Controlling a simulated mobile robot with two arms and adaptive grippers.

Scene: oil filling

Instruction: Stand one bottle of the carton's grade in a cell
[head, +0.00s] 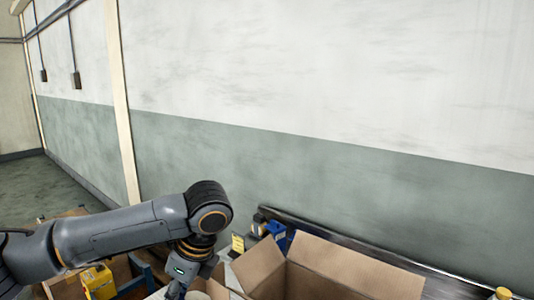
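An open cardboard carton (345,268) stands at the bottom right of centre in the head view, flaps spread. Its cells and grade marking are hidden. A yellow bottle or can (98,283) is at the lower left. A blue container (276,232) and a small yellow item (238,243) stand behind the carton on its left. My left arm reaches in from the left and bends down left of the carton. Only the top of my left gripper (177,290) shows at the bottom edge; its fingers are cut off. My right gripper is out of view.
A brown cardboard box (66,289) lies under my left arm at the lower left. A yellow cap (503,293) shows at the bottom right. A dark rail (370,253) runs along the wall behind the carton. The wall fills the upper view.

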